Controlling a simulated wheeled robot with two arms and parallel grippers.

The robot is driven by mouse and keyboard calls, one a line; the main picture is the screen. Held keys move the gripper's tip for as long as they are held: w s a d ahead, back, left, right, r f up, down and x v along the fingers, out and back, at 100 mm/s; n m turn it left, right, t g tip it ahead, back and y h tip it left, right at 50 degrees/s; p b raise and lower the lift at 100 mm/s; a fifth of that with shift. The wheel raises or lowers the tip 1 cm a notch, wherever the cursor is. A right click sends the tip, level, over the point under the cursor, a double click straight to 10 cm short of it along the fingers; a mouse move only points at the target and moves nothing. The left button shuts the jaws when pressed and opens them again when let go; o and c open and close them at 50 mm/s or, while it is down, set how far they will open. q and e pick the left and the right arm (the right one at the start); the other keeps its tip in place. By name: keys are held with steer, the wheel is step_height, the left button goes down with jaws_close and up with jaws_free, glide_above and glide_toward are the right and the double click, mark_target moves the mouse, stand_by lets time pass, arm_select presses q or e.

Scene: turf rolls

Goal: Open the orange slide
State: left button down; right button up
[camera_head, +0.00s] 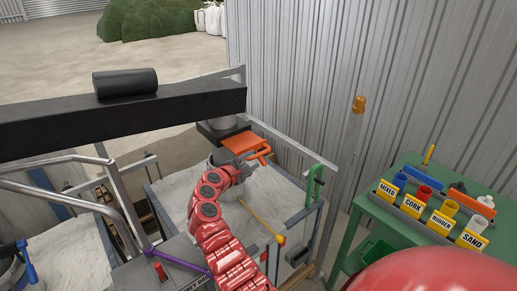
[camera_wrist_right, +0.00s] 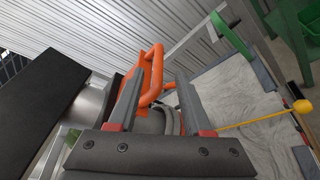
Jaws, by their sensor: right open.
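The orange slide (camera_head: 239,142) is a flat plate with a looped handle, under the round grey outlet below the black beam in the head view. In the right wrist view its orange handle (camera_wrist_right: 154,72) stands upright in the picture, between and just beyond the fingertips. My right gripper (camera_head: 248,161) is close beside the handle and open; its two fingers (camera_wrist_right: 157,85) show apart in the wrist view. I cannot tell whether a finger touches the handle. My left gripper is not in view.
A black beam (camera_head: 60,124) with a dark roller crosses the left. Below the slide is a bin of pale sand (camera_head: 270,180) with a yellow-tipped rod and green clamp. A green table (camera_head: 400,235) holds labelled cups. A corrugated wall (camera_head: 320,70) stands behind.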

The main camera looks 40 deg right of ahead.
steer(key=p+v, duration=0.3)
steer(key=v, duration=0.7)
steer(key=shift+s+a, duration=0.2)
steer(key=shift+a, duration=0.05)
